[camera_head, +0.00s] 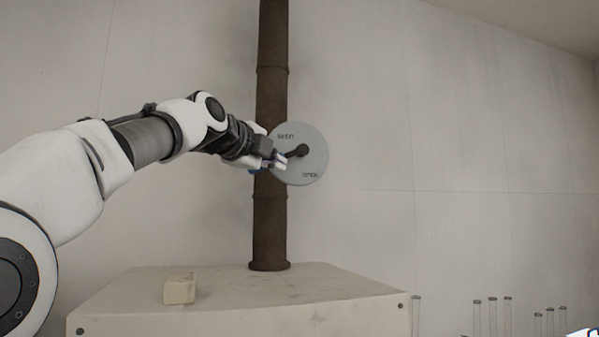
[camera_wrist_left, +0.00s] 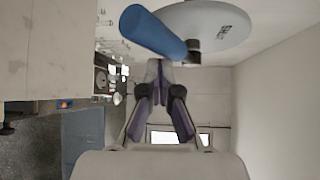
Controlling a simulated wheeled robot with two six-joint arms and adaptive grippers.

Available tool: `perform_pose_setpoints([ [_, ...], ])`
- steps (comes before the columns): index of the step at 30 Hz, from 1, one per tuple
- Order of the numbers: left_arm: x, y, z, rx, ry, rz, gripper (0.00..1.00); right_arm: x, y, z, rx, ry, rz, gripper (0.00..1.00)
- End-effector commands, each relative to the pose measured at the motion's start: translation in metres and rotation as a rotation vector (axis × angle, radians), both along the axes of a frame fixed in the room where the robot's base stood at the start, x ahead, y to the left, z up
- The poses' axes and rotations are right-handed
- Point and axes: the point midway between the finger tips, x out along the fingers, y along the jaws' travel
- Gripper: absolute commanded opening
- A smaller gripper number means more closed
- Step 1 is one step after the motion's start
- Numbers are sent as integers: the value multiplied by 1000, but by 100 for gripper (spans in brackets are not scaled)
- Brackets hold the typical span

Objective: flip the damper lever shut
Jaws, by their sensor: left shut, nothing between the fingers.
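The damper lever turns on a dark hub (camera_head: 302,150) in front of a round grey plate (camera_head: 315,165), marked SHUT at upper left and apparently OPEN at lower right. The lever points left and slightly down. Its blue handle (camera_head: 253,171) is mostly hidden behind my left gripper (camera_head: 281,162) in the head view. In the left wrist view the blue handle (camera_wrist_left: 152,30) lies slanted just beyond the fingertips of my left gripper (camera_wrist_left: 160,68). The fingers are closed together and empty. I cannot tell whether they touch the handle. My right gripper is not in view.
A rusty brown vertical pipe (camera_head: 272,225) stands behind the plate and rises from a pale cabinet (camera_head: 330,300). A small cream block (camera_head: 180,289) sits on the cabinet top. Glass tubes (camera_head: 493,315) stand at lower right. The wall area right of the plate is clear.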

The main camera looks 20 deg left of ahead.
Motion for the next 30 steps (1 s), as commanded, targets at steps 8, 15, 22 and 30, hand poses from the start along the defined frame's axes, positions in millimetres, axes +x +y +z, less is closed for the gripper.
perform_pose_setpoints([
  [8,-2,5,16,-1,0,1,0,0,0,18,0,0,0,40],
  [15,-1,6,22,133,87,3,0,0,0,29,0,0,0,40],
  [22,-2,7,25,220,150,3,0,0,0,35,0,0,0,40],
  [30,-2,7,29,219,149,3,0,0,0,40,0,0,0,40],
])
